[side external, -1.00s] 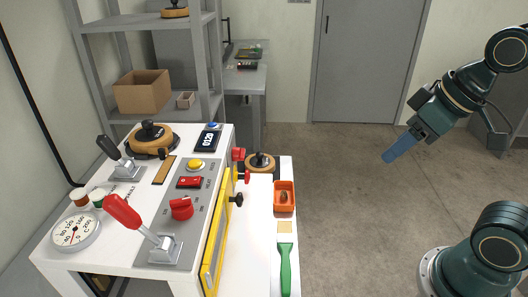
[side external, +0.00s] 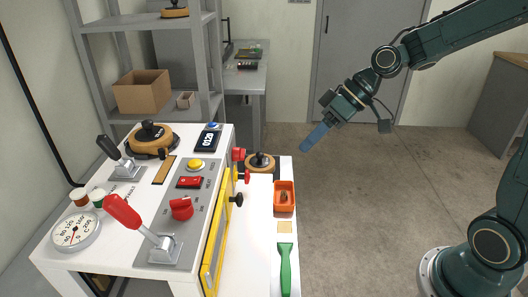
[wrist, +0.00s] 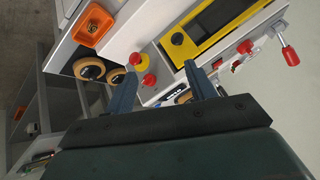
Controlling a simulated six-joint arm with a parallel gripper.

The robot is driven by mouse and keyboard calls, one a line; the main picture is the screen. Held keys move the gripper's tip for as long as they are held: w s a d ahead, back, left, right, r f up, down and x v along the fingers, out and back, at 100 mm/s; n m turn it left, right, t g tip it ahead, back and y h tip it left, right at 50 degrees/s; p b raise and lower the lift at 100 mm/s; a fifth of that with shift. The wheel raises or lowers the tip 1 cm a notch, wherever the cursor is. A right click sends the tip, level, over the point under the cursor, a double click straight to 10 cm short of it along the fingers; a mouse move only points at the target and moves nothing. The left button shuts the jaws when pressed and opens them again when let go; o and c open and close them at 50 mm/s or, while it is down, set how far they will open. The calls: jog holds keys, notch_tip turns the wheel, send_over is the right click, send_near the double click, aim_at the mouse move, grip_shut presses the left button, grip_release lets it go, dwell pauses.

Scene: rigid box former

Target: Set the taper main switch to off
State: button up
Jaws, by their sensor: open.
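The white machine (side external: 110,253) carries a grey control panel (side external: 205,222) with a red rotary knob (side external: 181,208), a small red switch (side external: 190,182) and a yellow button (side external: 196,165). The panel lettering is too small to read, so I cannot tell which control is the taper main switch. A red-handled lever (side external: 122,211) tilts left at the panel's front. A black lever (side external: 109,148) stands behind it. My gripper (side external: 305,148) is in the air right of the machine, pointing down-left, touching nothing. In the wrist view its two blue fingers (wrist: 160,68) are apart and empty.
A yellow-framed door (side external: 218,235) with a black knob (side external: 237,199) forms the machine's right side. A side ledge holds an orange bin (side external: 284,197), a green brush (side external: 285,268) and a tape roll (side external: 260,161). Shelves stand behind.

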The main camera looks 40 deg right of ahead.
aim_at(239, 154)
jog(key=w+d+f+m+t+y, duration=0.2)
jog(key=w+d+f+y, duration=0.4)
jog(key=w, duration=0.3)
jog(key=shift+w+d+f+t, duration=0.15)
jog(key=shift+w+f+t, duration=0.2)
jog(key=shift+t, duration=0.55)
jog(key=x, duration=1.4)
jog(key=c, duration=1)
